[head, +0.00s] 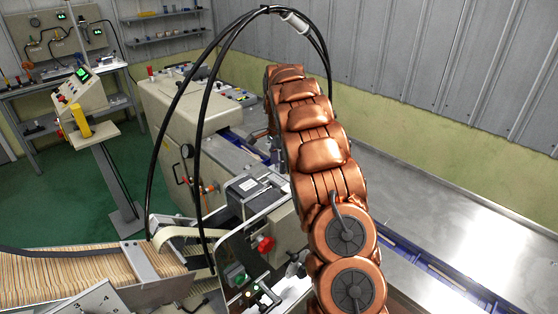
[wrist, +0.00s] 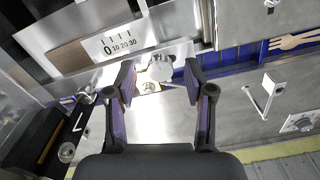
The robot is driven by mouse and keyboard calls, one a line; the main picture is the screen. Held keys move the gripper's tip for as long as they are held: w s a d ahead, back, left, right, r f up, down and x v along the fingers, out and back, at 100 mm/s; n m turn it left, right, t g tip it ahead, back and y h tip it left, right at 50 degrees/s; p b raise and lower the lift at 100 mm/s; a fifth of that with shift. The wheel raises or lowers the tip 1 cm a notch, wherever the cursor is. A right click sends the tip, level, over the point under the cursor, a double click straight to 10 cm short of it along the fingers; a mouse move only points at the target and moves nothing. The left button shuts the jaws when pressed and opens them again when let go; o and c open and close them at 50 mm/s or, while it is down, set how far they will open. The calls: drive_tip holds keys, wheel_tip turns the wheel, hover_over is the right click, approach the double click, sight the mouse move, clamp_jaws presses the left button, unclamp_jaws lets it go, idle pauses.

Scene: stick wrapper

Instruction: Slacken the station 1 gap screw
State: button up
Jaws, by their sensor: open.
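A pale lobed knob (wrist: 160,68), which looks like the gap screw, stands on a metal plate beside a scale plate (wrist: 118,43) marked 0, 10, 20, 30. My gripper (wrist: 159,76) is open, with one dark purple-padded finger on each side of the knob in the picture. I cannot tell whether the fingers touch it or how far off it is. A small brass-coloured round part (wrist: 150,87) sits just below the knob, also between the fingers. No station number is readable. In the head view my copper arm hides the gripper and this spot.
Right of my gripper are a bent metal handle (wrist: 262,98) and another round knob on a plate (wrist: 302,122). In the head view, a red knob (head: 265,244) and a stick-filled feed (head: 75,275) lie left of my arm.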

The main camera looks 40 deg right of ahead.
drive_tip(key=shift+f, duration=0.15)
clamp_jaws()
idle(0.4)
